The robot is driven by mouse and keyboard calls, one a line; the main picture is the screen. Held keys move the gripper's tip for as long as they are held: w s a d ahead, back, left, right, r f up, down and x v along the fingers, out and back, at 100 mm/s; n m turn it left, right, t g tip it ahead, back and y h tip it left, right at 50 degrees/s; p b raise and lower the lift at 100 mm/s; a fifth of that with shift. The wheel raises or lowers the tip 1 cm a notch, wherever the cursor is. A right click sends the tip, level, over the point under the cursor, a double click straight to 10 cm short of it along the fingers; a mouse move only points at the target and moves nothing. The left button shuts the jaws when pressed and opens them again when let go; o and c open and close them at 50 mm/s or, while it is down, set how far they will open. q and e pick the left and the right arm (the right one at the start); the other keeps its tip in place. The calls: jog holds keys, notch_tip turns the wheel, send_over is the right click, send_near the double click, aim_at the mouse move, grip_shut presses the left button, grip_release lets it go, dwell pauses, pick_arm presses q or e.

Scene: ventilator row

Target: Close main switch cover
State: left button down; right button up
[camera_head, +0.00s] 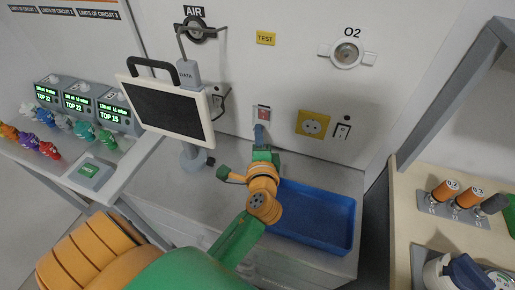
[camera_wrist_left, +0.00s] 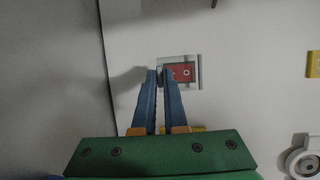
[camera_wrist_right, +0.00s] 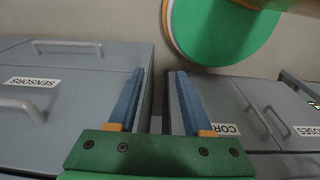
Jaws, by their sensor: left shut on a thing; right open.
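The main switch (camera_head: 263,112) is a small red switch on a light plate on the back wall. In the left wrist view the red switch (camera_wrist_left: 185,72) sits inside a pale, clear-looking frame, the main switch cover (camera_wrist_left: 200,74). My left gripper (camera_head: 261,128) reaches up to the wall just below the switch. In its wrist view the left fingertips (camera_wrist_left: 160,76) are close together at the cover's left edge, with a small dark piece between them. The fingers hide part of that edge. My right gripper (camera_wrist_right: 158,72) is open and empty, away from the switch.
A monitor (camera_head: 166,105) on a stand is left of the switch. A yellow socket (camera_head: 313,124) and a black-and-white switch (camera_head: 341,130) are to its right. A blue tray (camera_head: 318,241) lies below. Grey drawers (camera_wrist_right: 70,80) are below my right gripper.

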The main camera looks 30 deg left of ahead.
pick_arm(q)
jog(key=b, duration=0.2)
jog(key=t+y+b, duration=0.1)
jog(key=b, duration=0.1)
jog(key=shift+w+a+f+n+t, duration=0.15)
jog(key=shift+w+f+n+t, duration=0.15)
jog(key=shift+w+f, duration=0.1)
pick_arm(e)
notch_tip(320, 180, down, 5)
jog(key=shift+f, duration=0.2)
pick_arm(q)
jog(key=shift+r, duration=0.1)
jog(key=c, duration=1.1)
grip_release()
jog(key=shift+o, duration=0.7)
jog(key=shift+w+a, duration=0.1)
jog(key=shift+a, duration=0.05)
pick_arm(e)
jog(key=shift+a, duration=0.1)
